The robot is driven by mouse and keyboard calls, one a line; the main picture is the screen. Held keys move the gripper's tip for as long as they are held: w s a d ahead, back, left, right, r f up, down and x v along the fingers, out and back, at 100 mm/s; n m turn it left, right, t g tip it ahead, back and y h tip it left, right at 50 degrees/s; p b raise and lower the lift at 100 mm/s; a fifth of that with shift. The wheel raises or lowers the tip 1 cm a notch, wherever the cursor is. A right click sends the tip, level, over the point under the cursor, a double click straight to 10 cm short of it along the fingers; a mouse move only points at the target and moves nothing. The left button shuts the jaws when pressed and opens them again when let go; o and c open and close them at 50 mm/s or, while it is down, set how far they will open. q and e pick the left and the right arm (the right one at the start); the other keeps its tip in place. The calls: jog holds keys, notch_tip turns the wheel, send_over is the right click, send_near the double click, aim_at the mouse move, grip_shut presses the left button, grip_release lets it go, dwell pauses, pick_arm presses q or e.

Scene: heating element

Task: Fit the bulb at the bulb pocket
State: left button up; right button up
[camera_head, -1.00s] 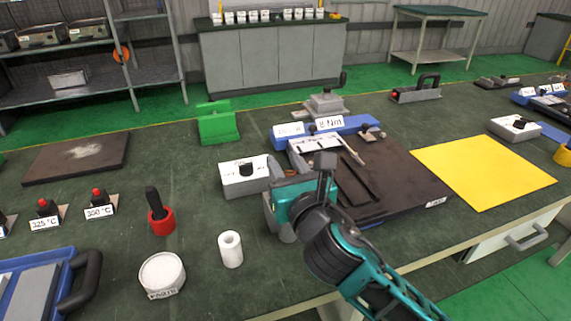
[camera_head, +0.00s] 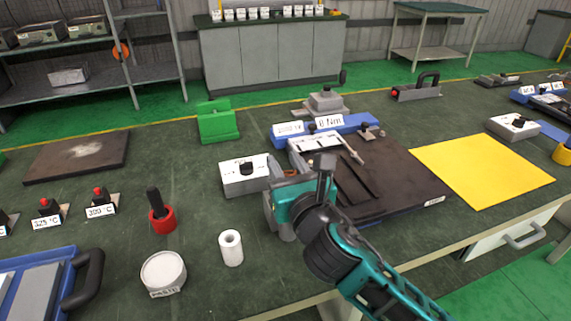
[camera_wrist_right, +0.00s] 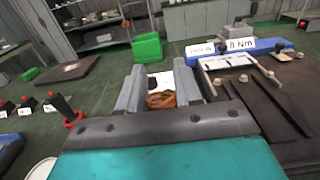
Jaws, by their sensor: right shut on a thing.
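My right gripper (camera_head: 272,202) is over the table at the front left corner of a dark plate fixture (camera_head: 400,170). In the right wrist view its two grey fingers (camera_wrist_right: 160,88) stand apart, with a coiled copper-coloured piece (camera_wrist_right: 161,100) between them near the palm. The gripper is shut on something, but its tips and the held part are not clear. I cannot make out the bulb itself or tell which feature is the bulb pocket. A grey box with a white face and black knob (camera_head: 233,181) stands just beyond the gripper. My left gripper is out of view.
A blue torque stand marked 8 Nm (camera_head: 365,122) and a green block (camera_head: 217,124) lie behind. A white tube (camera_head: 231,249), a white round tub (camera_head: 163,272) and a red-based black handle (camera_head: 161,219) stand left of my arm. A yellow mat (camera_head: 483,170) lies right.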

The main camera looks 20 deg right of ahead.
jog(key=shift+p, duration=0.55)
dwell(0.6)
jog(key=shift+f, duration=0.3)
dwell(0.5)
jog(key=shift+f+b, duration=1.05)
jog(key=shift+f, duration=0.65)
jog(key=shift+f+b, duration=0.95)
jog(key=shift+f, duration=0.5)
jog(key=o, duration=1.1)
jog(key=s, duration=1.3)
jog(key=shift+d+b, duration=0.2)
jog(key=shift+b, duration=0.1)
